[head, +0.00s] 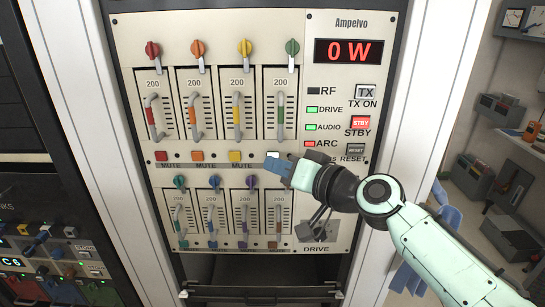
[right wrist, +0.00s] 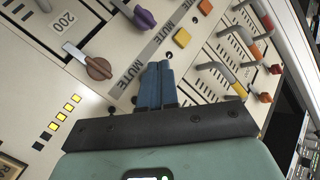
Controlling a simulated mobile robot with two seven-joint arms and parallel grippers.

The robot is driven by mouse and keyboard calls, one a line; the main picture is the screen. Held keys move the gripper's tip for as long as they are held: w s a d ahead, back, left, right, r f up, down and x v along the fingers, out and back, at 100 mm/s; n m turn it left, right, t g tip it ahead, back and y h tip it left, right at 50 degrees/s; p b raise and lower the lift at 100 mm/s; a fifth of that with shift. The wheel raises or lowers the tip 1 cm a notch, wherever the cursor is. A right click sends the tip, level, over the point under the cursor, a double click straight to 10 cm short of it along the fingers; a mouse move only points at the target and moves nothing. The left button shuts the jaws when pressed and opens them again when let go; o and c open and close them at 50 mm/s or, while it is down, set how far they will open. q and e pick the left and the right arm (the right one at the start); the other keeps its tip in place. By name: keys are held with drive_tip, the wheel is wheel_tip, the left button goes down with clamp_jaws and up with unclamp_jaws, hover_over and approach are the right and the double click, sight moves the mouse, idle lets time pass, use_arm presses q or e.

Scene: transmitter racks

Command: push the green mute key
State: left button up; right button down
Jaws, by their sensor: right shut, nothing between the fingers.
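The green mute key is not clearly visible. A small pale patch (head: 272,154) shows at the right end of the mute row in the head view, and I cannot tell if it is the key. My right gripper (head: 279,168) is shut and empty, its blue fingertips at that end of the row. In the right wrist view the fingertips (right wrist: 160,66) are together over the spot in line after the yellow mute key (right wrist: 182,38), covering what lies there. I cannot tell whether they touch the panel. My left gripper is not in view.
Red (head: 160,156), orange (head: 197,156) and yellow keys are left of the gripper. The green fader lever (head: 281,110) is above it; coloured knobs and more faders are below. The STBY key (head: 361,122) and RESET key (head: 356,149) are to the right, near my arm.

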drive_tip(key=shift+w, duration=0.25)
idle(0.3)
drive_tip(key=shift+s, duration=0.2)
drive_tip(key=shift+s+b, duration=0.3)
drive_tip(key=shift+s, duration=0.1)
drive_tip(key=s+b, duration=0.2)
drive_tip(key=s, duration=0.4)
idle(0.4)
